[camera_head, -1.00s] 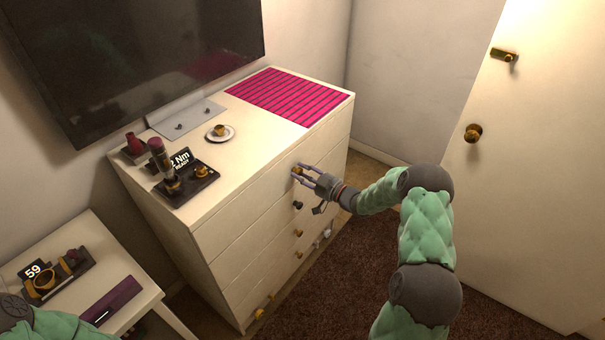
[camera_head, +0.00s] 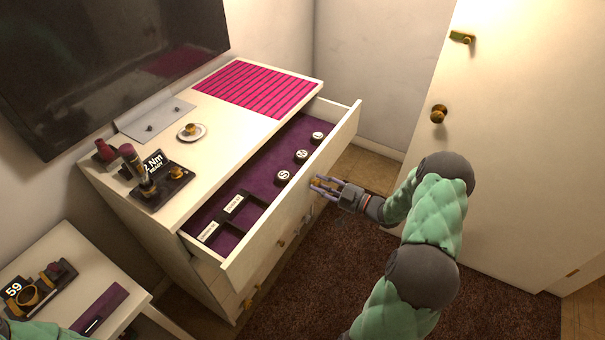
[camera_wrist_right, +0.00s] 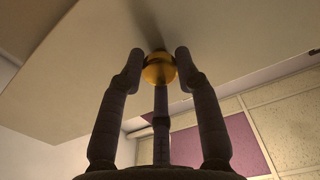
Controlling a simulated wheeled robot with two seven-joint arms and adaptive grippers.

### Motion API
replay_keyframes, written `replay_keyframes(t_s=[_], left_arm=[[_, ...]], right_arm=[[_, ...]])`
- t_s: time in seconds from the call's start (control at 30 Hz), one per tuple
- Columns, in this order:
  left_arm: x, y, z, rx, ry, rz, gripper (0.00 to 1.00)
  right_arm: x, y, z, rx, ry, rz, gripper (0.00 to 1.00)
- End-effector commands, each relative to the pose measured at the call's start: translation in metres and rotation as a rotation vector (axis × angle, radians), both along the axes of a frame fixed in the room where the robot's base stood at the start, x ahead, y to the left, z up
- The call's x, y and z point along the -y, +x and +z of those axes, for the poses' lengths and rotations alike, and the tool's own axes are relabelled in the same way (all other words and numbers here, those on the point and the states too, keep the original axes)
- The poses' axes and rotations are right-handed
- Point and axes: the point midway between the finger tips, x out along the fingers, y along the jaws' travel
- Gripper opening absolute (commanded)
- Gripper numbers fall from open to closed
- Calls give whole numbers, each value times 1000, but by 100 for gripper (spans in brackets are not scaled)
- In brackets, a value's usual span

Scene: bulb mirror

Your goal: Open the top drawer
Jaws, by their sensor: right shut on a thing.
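The top drawer (camera_head: 245,247) of the white dresser (camera_head: 130,215) stands pulled out, its purple-lined inside showing in the head view. My right gripper (camera_head: 318,184) is at the drawer's front face, shut on its brass knob. In the right wrist view the knob (camera_wrist_right: 159,68) is round and golden, between the fingertips of the right gripper (camera_wrist_right: 158,66). The fingers hide part of the knob in the head view. My left gripper is not in view; only a bit of green sleeve shows at the lower left.
The drawer holds several round dark pieces with white tops (camera_head: 284,176) and labelled compartments (camera_head: 233,206). A striped pink mat (camera_head: 255,88), a saucer (camera_head: 192,131) and a torque device (camera_head: 165,185) are on the dresser. A door (camera_head: 500,150) stands at right; carpet (camera_head: 330,285) is clear.

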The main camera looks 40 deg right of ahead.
Motion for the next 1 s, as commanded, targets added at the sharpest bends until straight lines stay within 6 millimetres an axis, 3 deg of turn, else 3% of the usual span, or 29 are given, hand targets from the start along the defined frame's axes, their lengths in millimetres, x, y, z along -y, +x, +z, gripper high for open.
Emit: replay_keyframes(t_s=[0.2, 0.4, 0.93, 0.97, 1.0], left_arm=[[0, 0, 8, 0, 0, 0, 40], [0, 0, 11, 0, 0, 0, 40], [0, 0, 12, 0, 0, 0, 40], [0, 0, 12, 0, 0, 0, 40], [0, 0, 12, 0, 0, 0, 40]], right_arm=[[16, -38, 4, 6, -1, 0, 0], [24, -57, 3, 6, -2, 2, 0], [27, -63, 4, 10, -3, 3, 0], [27, -63, 4, 10, -3, 3, 42], [27, -63, 4, 9, -3, 3, 53]])
